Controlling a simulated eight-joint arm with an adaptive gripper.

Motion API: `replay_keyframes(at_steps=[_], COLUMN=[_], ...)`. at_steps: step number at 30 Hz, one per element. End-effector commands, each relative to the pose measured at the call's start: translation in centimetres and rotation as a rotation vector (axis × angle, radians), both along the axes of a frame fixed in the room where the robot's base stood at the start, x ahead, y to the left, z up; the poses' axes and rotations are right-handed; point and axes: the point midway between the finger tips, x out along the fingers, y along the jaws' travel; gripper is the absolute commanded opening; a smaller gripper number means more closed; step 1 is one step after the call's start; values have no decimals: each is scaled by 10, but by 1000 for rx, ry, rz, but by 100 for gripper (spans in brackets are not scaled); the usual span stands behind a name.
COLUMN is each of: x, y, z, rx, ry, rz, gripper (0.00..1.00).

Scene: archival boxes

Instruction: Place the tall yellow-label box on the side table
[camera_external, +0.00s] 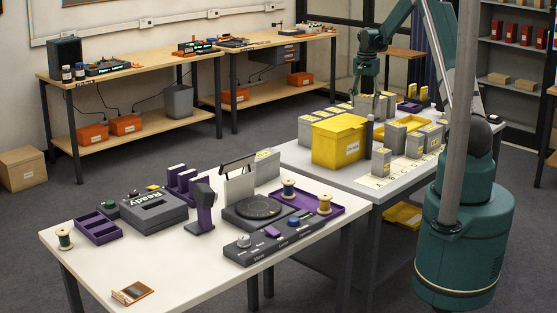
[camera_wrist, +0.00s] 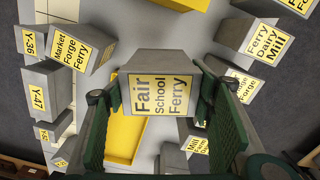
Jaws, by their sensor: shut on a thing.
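In the wrist view, my gripper (camera_wrist: 160,112) has its green pads on both sides of a grey box with a yellow label (camera_wrist: 158,95) reading "Fair School Ferry". The pads are closed on it. In the external view, my gripper (camera_external: 367,84) points down over the back of the grey table (camera_external: 300,157), among grey boxes. I cannot clearly tell the held box from its neighbours there, or whether its base touches the table. A small wooden-topped table (camera_external: 405,54) stands behind my gripper; I cannot tell if it is the side table.
Grey yellow-label boxes (camera_wrist: 82,46) stand close around the held box. A large yellow box (camera_external: 338,141) stands in front, and a yellow tray (camera_wrist: 125,137) lies beside the held box. The near white table (camera_external: 190,270) carries devices and purple trays.

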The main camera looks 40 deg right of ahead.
Motion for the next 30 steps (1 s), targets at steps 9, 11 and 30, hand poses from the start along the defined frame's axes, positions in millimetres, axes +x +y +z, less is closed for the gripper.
replay_keyframes(at_steps=[9, 11, 30], x=[0, 0, 0], y=[0, 0, 0], z=[-38, -46, -66], rx=[0, 0, 0], ry=[0, 0, 0], rz=[0, 0, 0], gripper=[35, 35, 35])
